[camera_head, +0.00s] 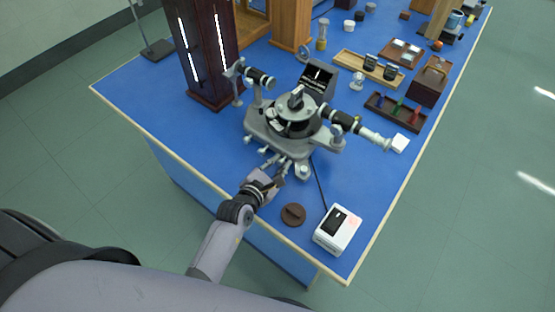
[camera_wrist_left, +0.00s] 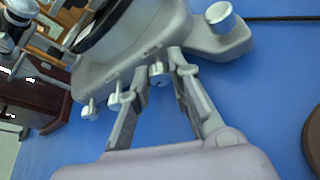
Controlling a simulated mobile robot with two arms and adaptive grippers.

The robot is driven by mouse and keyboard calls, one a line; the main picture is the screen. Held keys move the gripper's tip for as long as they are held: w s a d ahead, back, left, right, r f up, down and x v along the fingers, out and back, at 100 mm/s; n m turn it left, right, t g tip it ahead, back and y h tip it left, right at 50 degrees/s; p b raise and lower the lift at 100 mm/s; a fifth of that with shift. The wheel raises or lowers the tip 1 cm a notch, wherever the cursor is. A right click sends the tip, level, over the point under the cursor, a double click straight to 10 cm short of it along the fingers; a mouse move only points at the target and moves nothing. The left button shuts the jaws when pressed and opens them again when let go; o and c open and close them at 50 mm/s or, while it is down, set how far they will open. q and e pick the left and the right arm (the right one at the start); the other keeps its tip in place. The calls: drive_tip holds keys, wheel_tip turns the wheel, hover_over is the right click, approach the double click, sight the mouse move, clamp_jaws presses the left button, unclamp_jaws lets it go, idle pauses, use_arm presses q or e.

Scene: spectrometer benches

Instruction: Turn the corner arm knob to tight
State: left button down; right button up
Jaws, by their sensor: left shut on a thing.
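The grey spectrometer (camera_head: 262,128) stands on the blue bench, and its base fills the top of the left wrist view (camera_wrist_left: 150,45). Small silver knobs stick out along the near edge of the base. One silver knob (camera_wrist_left: 158,74) lies between the fingertips of my left gripper (camera_wrist_left: 160,70), which is shut on it. Two more knobs (camera_wrist_left: 115,96) show to the left of the fingers. In the head view my left gripper (camera_head: 279,172) is at the near side of the base and hides the held knob. My right gripper is not in view.
A brown round cap (camera_head: 293,214) and a white box with a dark screen (camera_head: 338,231) stand on the near right of the bench (camera_head: 375,190). A dark wooden cabinet (camera_head: 204,50) stands behind left. Trays with small items (camera_head: 395,110) lie behind right.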

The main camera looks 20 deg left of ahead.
use_arm(q)
drive_tip(key=shift+d+m+t+y+p, duration=0.1)
drive_tip(key=shift+m+t+y+p, duration=0.25)
drive_tip(key=shift+m, duration=0.45)
drive_tip(key=c, duration=1.5)
unclamp_jaws()
drive_tip(key=shift+c, duration=0.2)
drive_tip(key=shift+o, duration=0.4)
drive_tip(key=shift+f, duration=0.15)
